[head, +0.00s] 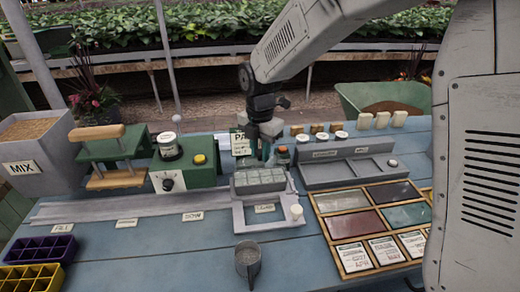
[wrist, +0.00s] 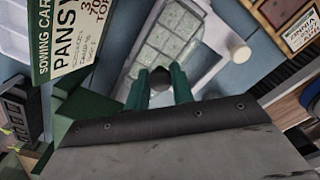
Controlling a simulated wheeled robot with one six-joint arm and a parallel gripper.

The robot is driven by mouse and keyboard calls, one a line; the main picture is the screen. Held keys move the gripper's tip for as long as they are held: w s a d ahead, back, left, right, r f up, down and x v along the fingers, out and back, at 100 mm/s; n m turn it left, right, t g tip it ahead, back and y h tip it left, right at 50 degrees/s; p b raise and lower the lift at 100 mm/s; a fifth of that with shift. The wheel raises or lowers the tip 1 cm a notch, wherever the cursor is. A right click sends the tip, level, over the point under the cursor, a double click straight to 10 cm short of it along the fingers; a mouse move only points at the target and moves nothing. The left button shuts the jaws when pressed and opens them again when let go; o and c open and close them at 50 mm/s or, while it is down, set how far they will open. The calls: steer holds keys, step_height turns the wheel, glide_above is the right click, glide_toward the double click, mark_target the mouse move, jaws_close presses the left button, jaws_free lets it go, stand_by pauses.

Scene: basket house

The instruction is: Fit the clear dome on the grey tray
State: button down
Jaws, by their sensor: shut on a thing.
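My gripper (head: 267,150) hangs over the back of the grey tray in the head view. In the wrist view its two green fingers (wrist: 160,90) are shut on a dark round knob, which looks like the handle of the clear dome (wrist: 160,76). The dome's walls are see-through and its edges hard to make out. The grey tray (head: 259,187), with pale square cells, lies below the gripper; its cells also show beyond the fingers in the wrist view (wrist: 168,35). I cannot tell whether the dome's rim touches the tray.
The tray is at the back of a pale grey frame (head: 246,222) with a white knob (head: 296,212). A sowing card (head: 240,144) stands close behind. A grey cup (head: 247,258) is in front. Framed coloured panels (head: 352,226) lie right; a green press (head: 112,152) stands left.

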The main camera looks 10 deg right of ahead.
steer(key=shift+f, duration=0.6)
stand_by(0.3)
steer(key=c, duration=0.6)
jaws_free()
steer(key=shift+c, duration=0.2)
steer(key=shift+r, duration=4)
